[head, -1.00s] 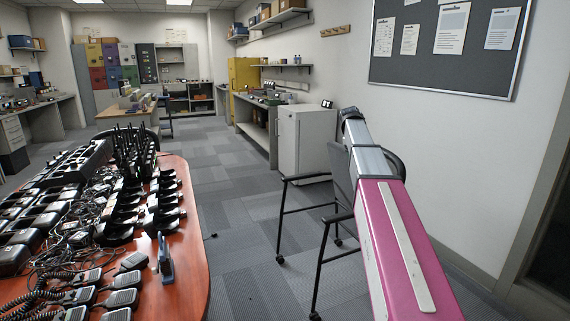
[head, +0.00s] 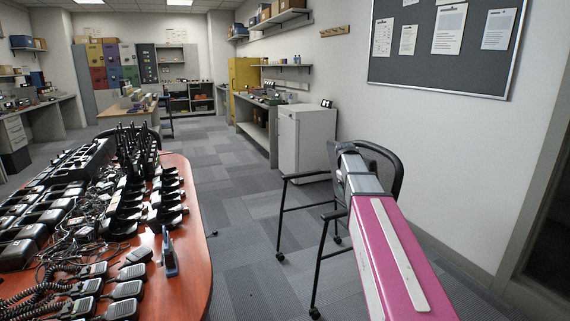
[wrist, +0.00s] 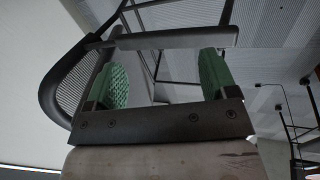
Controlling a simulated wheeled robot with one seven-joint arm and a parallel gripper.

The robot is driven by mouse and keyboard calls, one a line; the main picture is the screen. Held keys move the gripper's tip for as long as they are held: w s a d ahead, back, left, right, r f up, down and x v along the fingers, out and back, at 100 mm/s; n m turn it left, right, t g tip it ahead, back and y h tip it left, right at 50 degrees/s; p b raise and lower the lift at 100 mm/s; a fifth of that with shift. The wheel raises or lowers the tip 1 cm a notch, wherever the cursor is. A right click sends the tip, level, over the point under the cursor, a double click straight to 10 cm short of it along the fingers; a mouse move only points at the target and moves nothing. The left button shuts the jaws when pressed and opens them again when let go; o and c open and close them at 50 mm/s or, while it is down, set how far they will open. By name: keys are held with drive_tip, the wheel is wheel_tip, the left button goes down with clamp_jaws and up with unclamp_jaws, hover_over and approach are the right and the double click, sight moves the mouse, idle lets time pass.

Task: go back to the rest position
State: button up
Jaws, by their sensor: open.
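My gripper (wrist: 162,78) shows in the wrist view with its two green-padded fingers wide apart and nothing between them. A black mesh chair (wrist: 75,85) lies beyond the fingers in that view; I cannot tell how near it is. In the head view my pink and silver arm reaches forward from the lower right, and the gripper itself is hidden beyond the arm. The same chair (head: 390,165) stands behind and beside the arm there, its back partly covered by it.
A red-brown table (head: 185,275) crowded with radios and chargers stands at the left. A blue-grey upright object (head: 169,255) is near its edge. A small white cabinet (head: 303,140) stands by the right wall. Carpeted floor (head: 235,215) lies open between table and chair.

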drive_tip(key=s+a+f+m+y, duration=0.1)
drive_tip(key=s+a+f, duration=0.3)
drive_tip(key=s+f, duration=0.8)
drive_tip(key=s+a+f+m+g+y, duration=0.1)
drive_tip(key=s+a+f, duration=0.4)
drive_tip(key=s+f, duration=0.7)
drive_tip(key=s+m+y, duration=0.1)
drive_tip(key=s, duration=0.2)
drive_tip(key=shift+s+m, duration=0.15)
drive_tip(key=shift+m, duration=0.15)
